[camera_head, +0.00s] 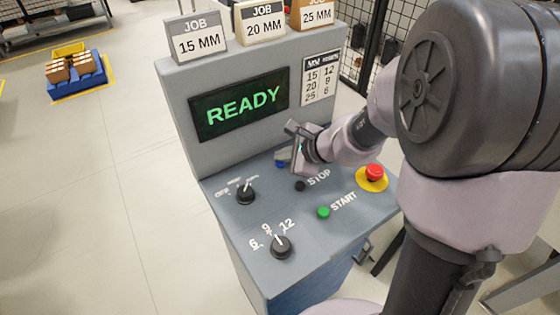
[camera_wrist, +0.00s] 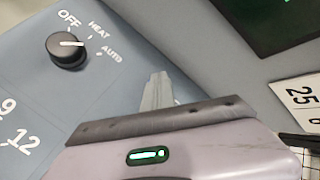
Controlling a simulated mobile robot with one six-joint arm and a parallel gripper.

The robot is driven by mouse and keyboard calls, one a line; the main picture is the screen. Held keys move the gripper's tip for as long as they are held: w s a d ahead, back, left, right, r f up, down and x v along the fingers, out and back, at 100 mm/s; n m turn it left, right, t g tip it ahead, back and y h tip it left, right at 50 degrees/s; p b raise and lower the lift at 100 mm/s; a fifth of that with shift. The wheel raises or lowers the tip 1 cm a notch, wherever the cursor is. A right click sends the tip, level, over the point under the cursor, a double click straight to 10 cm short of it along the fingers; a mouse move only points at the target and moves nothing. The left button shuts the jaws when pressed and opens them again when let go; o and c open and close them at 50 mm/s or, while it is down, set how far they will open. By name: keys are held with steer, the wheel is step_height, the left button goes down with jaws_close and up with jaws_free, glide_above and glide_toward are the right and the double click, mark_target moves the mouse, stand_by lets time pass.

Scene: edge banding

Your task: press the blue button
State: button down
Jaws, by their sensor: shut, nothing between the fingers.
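The blue button (camera_head: 280,164) is on the sloped grey control panel (camera_head: 232,222), just below the display wall in the head view. My gripper (camera_head: 283,156) is over it and hides most of it. The fingers are shut and empty, with their tips at or very close to the button; I cannot tell whether they touch it.
A black STOP button (camera_head: 300,186), a green START button (camera_head: 323,212) and a red emergency button (camera_head: 374,172) are nearby. Two black knobs, the mode knob (camera_head: 245,194) and number knob (camera_head: 280,246), stand to the left. The screen (camera_head: 240,104) reads READY.

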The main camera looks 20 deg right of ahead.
mark_target(283, 164)
stand_by(0.4)
steer(key=shift+r+p, duration=0.65)
steer(key=shift+r, duration=0.2)
step_height(283, 164, up, 5)
steer(key=p, duration=0.4)
stand_by(0.4)
